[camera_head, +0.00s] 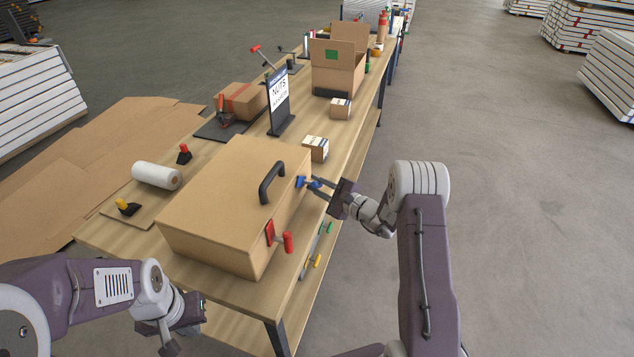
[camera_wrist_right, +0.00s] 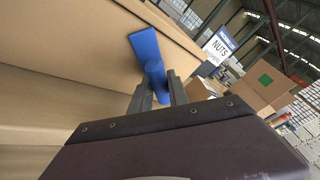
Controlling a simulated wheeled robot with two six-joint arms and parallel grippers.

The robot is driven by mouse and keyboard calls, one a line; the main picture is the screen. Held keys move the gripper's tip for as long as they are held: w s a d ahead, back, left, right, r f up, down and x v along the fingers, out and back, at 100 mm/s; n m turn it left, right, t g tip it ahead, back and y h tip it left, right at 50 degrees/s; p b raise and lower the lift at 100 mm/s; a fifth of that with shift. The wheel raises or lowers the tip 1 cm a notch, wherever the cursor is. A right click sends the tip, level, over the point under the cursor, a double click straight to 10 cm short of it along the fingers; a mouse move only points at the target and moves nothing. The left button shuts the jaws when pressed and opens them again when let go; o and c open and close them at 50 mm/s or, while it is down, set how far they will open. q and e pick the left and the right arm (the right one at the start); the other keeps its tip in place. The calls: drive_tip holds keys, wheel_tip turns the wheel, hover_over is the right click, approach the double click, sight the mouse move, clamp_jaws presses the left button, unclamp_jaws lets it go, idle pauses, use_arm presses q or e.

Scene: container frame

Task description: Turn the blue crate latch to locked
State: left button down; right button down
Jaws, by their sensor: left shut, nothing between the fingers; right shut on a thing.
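A large brown crate (camera_head: 215,205) with a black handle (camera_head: 272,182) on its lid stands on the wooden table. The blue latch (camera_head: 301,182) is on the crate's right-facing side, near its far end. My right gripper (camera_head: 318,185) is shut on the blue latch's knob. In the right wrist view the latch's blue plate (camera_wrist_right: 147,52) stands tilted against the crate side, and the fingers close around the round part below it. A red latch (camera_head: 270,232) with a red knob sits nearer on the same side. My left gripper (camera_head: 172,343) is shut and empty at the lower left, apart from the crate.
Small boxes (camera_head: 316,148), a NUTS sign (camera_head: 279,101) and an open carton (camera_head: 337,72) stand behind the crate on the table (camera_head: 110,238). A white roll (camera_head: 157,175) lies left of the crate. Open floor (camera_head: 530,230) lies to the right.

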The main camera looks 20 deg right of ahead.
drive_tip(key=m+g+p, duration=0.2)
drive_tip(key=m, duration=0.1)
drive_tip(key=shift+r+m, duration=0.2)
drive_tip(key=shift+m, duration=0.1)
drive_tip(key=m+g+p, duration=0.2)
drive_tip(key=m+p, duration=0.1)
drive_tip(key=shift+m, duration=0.3)
drive_tip(key=shift+g+y, duration=0.3)
drive_tip(key=c, duration=1.3)
unclamp_jaws()
drive_tip(key=shift+f, duration=0.15)
drive_tip(key=shift+s+d, duration=0.1)
drive_tip(key=shift+s, duration=0.05)
drive_tip(key=v, duration=0.8)
drive_tip(key=shift+s+d+r+b, duration=0.25)
drive_tip(key=shift+b, duration=0.2)
